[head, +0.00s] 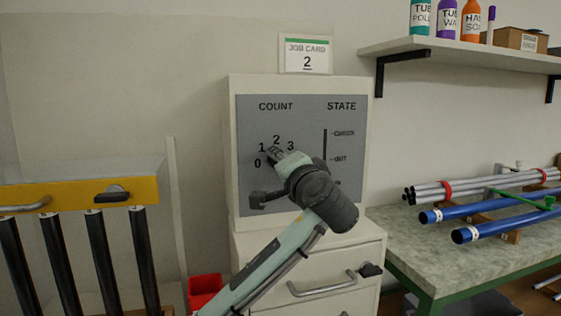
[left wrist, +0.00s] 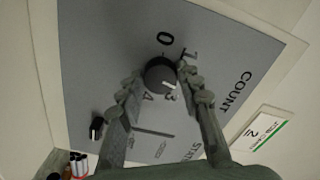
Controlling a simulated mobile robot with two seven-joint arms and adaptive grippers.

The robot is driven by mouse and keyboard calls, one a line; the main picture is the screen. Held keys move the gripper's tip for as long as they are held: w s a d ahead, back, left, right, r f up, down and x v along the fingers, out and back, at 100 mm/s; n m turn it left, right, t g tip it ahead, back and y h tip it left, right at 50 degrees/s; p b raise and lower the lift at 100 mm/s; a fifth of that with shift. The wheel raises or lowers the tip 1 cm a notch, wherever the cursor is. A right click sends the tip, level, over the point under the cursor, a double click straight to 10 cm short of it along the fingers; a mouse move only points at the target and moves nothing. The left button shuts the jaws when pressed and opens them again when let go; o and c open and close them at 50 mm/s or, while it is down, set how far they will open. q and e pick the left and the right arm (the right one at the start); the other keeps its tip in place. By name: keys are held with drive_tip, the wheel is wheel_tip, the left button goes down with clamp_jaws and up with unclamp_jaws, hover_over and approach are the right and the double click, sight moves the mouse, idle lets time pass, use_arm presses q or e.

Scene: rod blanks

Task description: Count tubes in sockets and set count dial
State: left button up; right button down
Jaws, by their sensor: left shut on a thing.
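The grey panel (head: 250,120) carries COUNT and STATE labels on a white cabinet. My left gripper (head: 276,155) is at the count dial, largely hiding it in the head view. In the left wrist view the round dark dial knob (left wrist: 160,75) sits between the fingertips (left wrist: 160,88), and the gripper is shut on it. Its white mark points toward about the 3; the 2 is hidden there. A dark knob (left wrist: 97,127) is below the state slot (head: 325,145). Several black tubes (head: 103,250) hang in a yellow-fronted rack (head: 70,195). My right gripper is out of view.
A job card (head: 306,54) reading 2 stands above the panel. Blue tubes (head: 485,208) and grey rods (head: 470,187) lie on the right bench (head: 400,225). A drawer (head: 330,287) is below the panel, a red bin (head: 205,285) is left, and a shelf (head: 450,45) is upper right.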

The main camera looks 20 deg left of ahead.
use_arm(q)
drive_tip(key=shift+d+r+m, duration=0.1)
drive_tip(key=shift+m, duration=8.9)
drive_tip(key=o, duration=1.1)
drive_tip(key=shift+o, duration=0.2)
